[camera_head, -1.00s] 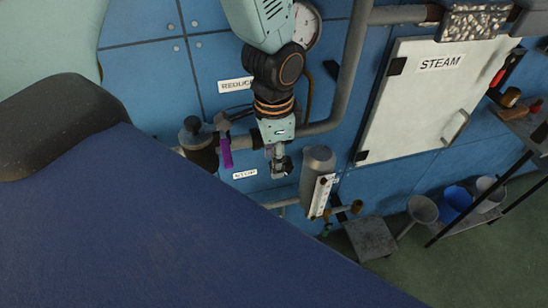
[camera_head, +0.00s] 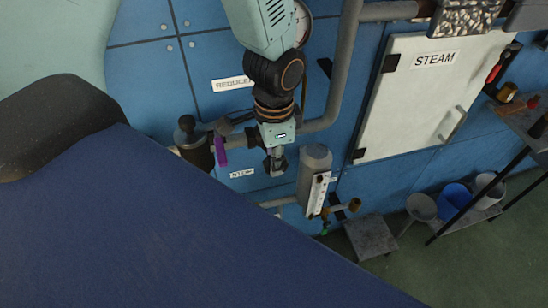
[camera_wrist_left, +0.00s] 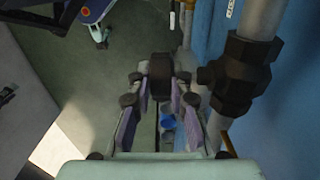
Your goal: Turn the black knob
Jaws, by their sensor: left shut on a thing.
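A black knob (camera_wrist_left: 160,74) sits between the fingers of my left gripper in the left wrist view. It is in line with a short stem from a dark valve body (camera_wrist_left: 240,76) on a grey pipe to its right. My left gripper (camera_head: 275,162) points down in front of the blue wall in the head view, and its fingertips (camera_wrist_left: 160,82) are closed about the knob in the wrist view. In the head view the gripper hides most of the knob. My right gripper is in neither current view.
A dark cylinder (camera_head: 195,150) and a purple lever (camera_head: 220,150) stand left of my gripper. A white STEAM door (camera_head: 420,95) and buckets (camera_head: 455,200) are farther right.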

